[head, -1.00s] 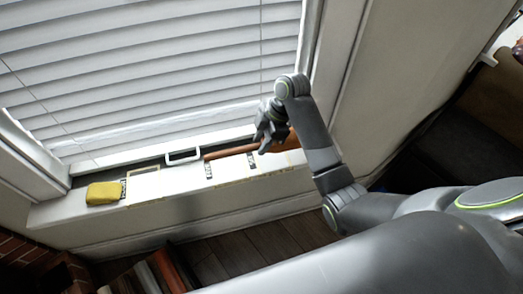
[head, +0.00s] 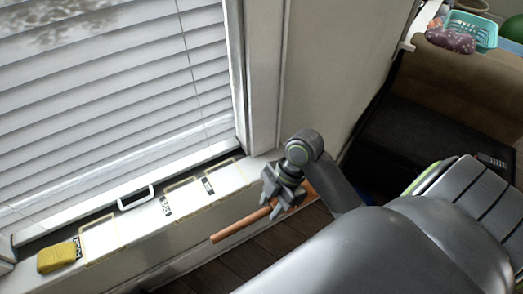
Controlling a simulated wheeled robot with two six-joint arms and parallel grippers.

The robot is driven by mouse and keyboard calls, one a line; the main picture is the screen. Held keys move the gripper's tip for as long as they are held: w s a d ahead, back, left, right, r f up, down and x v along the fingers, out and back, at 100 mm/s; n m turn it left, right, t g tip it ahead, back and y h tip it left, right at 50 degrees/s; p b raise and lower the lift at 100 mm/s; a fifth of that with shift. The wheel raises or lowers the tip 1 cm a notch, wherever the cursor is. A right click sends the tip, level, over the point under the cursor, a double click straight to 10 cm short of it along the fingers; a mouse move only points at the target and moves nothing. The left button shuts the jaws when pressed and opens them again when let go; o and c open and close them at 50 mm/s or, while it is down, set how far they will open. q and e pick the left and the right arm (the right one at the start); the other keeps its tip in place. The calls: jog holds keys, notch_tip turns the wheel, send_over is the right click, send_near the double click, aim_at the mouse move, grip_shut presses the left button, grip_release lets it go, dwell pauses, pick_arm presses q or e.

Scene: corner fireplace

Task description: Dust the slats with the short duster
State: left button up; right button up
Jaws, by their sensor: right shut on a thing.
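The white blind slats (head: 110,125) fill the window at the upper left. My right gripper (head: 273,207) is shut on an orange-brown stick (head: 238,227), which looks like a duster. Its thin end points down and left, and a wider part shows right of the gripper. The gripper holds it in front of the window sill (head: 190,232), apart from the slats. Part of the stick is hidden behind the gripper fingers. My left gripper is not in view.
A yellow sponge (head: 58,257) lies at the sill's left end. A white U-shaped handle (head: 136,198) stands near the blind's bottom. Outlined, labelled patches on the sill are empty. A teal basket (head: 472,32) is at the upper right. Wooden floor (head: 290,236) lies below the sill.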

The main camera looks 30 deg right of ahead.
jog(key=o, duration=0.4)
jog(key=shift+c, duration=1.3)
jog(key=shift+a, duration=0.1)
